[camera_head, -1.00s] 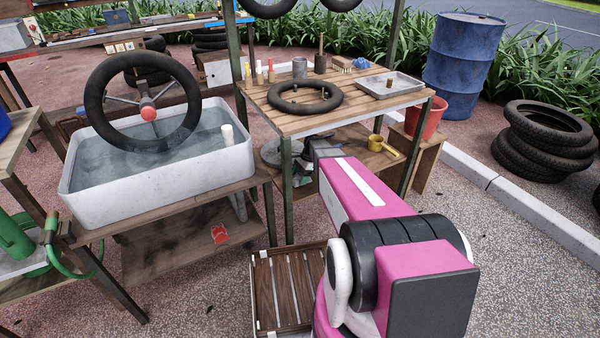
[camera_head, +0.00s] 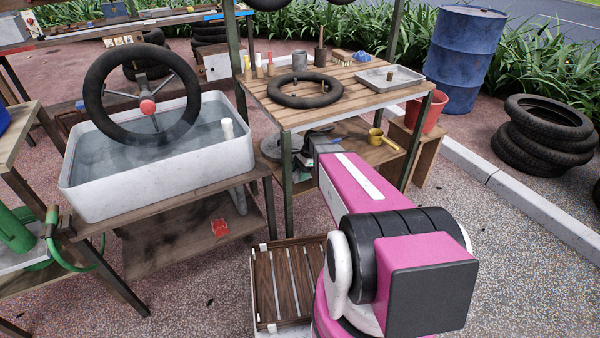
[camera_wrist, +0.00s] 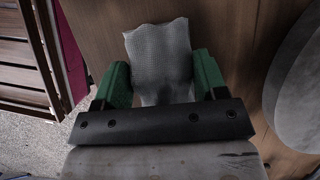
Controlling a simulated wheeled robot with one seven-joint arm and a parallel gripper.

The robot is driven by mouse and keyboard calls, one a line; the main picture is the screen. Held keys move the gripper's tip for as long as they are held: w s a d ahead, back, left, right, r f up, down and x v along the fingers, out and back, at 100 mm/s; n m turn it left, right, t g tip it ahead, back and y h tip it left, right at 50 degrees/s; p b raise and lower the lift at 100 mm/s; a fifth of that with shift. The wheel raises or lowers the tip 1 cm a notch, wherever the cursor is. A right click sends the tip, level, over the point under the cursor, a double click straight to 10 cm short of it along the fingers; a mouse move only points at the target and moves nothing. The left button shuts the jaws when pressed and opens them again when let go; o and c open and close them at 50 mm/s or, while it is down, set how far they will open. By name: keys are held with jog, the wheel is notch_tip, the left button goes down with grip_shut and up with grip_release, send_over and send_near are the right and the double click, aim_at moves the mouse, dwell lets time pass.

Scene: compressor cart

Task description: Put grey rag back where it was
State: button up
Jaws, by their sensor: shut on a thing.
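The grey rag (camera_wrist: 158,45) shows in the wrist view as a pale, textured cloth between the green fingers of my gripper (camera_wrist: 161,75). My gripper is shut on it. The rag's upper part sticks out past the fingers, over a brown wooden surface (camera_wrist: 225,35). I cannot tell whether the rag touches that wood. In the head view my pink arm reaches under the slatted tabletop of the workbench (camera_head: 357,97), towards its lower shelf (camera_head: 362,152). The gripper and rag cannot be made out clearly there.
A grey round thing (camera_wrist: 298,100) lies close on the right in the wrist view. Bench legs (camera_head: 287,185) flank my arm. A slatted crate (camera_head: 290,285) is low at the front. A water tub (camera_head: 150,180) stands left.

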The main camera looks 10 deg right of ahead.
jog(key=shift+f, duration=0.25)
jog(key=o, duration=0.9)
jog(key=shift+v, duration=3.75)
